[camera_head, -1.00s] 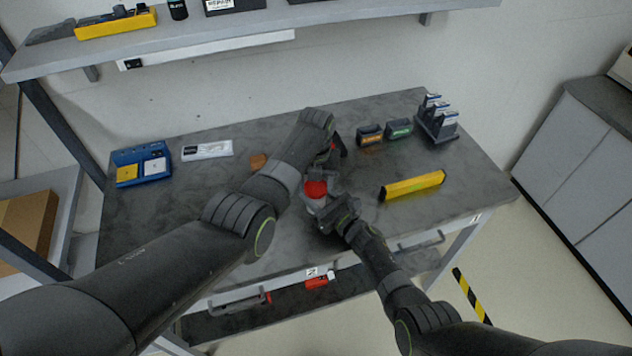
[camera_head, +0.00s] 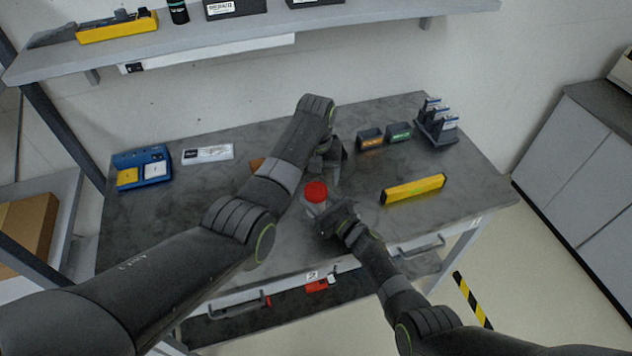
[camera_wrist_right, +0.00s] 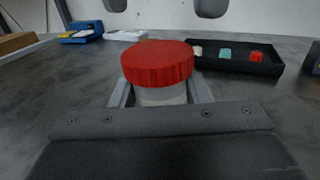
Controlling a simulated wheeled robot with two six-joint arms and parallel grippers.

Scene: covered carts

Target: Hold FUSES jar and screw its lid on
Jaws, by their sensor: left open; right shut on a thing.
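The jar (camera_wrist_right: 160,96) has a clear or whitish body, and no label can be read on it. Its red lid (camera_head: 316,191) sits level on top, and it also shows in the right wrist view (camera_wrist_right: 157,66). I cannot tell how tightly the lid is seated. My right gripper (camera_head: 320,212) is shut around the jar body below the lid, with a grey finger on each side in the wrist view. My left gripper (camera_head: 334,160) is open, behind and slightly right of the lid, apart from it. Its fingers are partly hidden by its own arm.
A black tray (camera_wrist_right: 232,66) with several small items stands behind the jar. A yellow bar (camera_head: 413,189) lies right of it. Small bins (camera_head: 398,132) and a dark rack (camera_head: 436,124) stand at the back right; a blue organiser (camera_head: 141,167) and white pack (camera_head: 208,153) lie left.

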